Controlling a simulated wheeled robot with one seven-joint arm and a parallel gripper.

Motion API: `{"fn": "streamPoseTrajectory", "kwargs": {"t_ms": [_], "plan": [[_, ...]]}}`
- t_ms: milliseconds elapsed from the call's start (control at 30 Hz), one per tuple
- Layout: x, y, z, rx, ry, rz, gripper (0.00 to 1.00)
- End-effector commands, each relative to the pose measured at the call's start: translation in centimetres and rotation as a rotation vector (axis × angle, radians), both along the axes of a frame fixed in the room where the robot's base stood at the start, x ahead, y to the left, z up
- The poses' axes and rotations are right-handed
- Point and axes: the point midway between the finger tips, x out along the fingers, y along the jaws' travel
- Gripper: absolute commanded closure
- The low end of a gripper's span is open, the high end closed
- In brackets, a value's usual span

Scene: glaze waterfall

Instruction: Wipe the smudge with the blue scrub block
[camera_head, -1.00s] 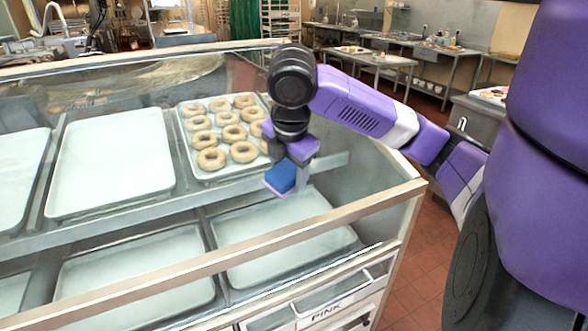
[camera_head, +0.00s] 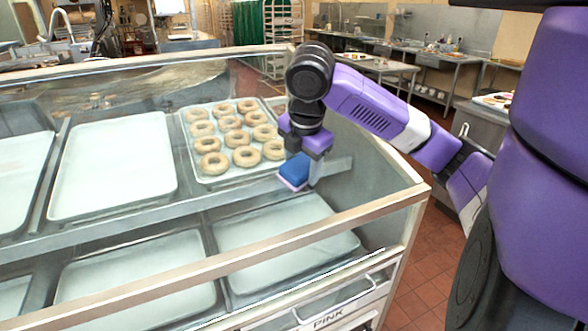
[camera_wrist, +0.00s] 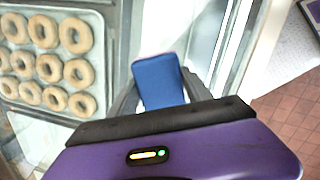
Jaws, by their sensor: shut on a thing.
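The blue scrub block (camera_head: 294,170) is held by my gripper (camera_head: 303,166) above the right part of the glass-sided case. It has a pinkish-purple layer along its lower edge. In the wrist view the blue block (camera_wrist: 159,80) sticks out between the fingers of my gripper (camera_wrist: 159,97), which are shut on its sides. I cannot make out the smudge in either view.
A tray of doughnuts (camera_head: 187,131) lies on the upper shelf, left of my gripper. Empty white trays (camera_head: 115,165) lie to its left and below (camera_head: 285,232). The case's front rail (camera_head: 360,205) and right-hand rail stand close. The tiled floor (camera_head: 425,270) is right.

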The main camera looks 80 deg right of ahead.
Motion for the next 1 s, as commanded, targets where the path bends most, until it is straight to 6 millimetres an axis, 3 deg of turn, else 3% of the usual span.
{"fn": "streamPoseTrajectory", "kwargs": {"t_ms": [1000], "plan": [[-4.7,-4.0,-0.1,0.001,0.0,-0.003,0.8]]}}
